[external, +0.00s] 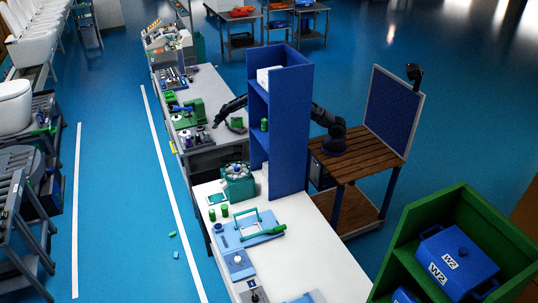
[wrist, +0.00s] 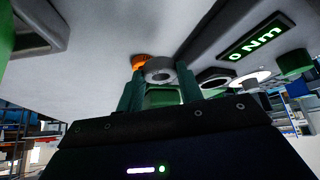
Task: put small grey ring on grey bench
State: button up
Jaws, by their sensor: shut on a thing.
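My gripper (wrist: 160,84) has green fingers and is shut on the small grey ring (wrist: 160,64), held at the fingertips in the wrist view. The grey bench (wrist: 95,60) fills the background there as a pale surface close to the ring; I cannot tell whether they touch. In the external view my gripper (external: 217,122) is low over the grey bench (external: 212,82), beside its equipment. The ring is too small to make out there.
An orange part (wrist: 141,60) is just behind the ring. A device with a "0 Nm" display (wrist: 255,40) is at the right of the wrist view. A tall blue shelf (external: 284,120) stands beside my arm. A green machine (external: 189,112) is on the bench.

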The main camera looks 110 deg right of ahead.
aim_at(216, 131)
jog(key=shift+f, duration=2.3)
jog(key=shift+f, duration=0.1)
jog(key=o, duration=1)
jog(key=shift+c, duration=0.2)
jog(key=shift+a+r, duration=0.1)
jog(key=shift+r, duration=0.2)
jog(key=v, duration=1.1)
jog(key=shift+s+r, duration=0.15)
jog(key=shift+r, duration=0.1)
jog(key=shift+a, duration=0.1)
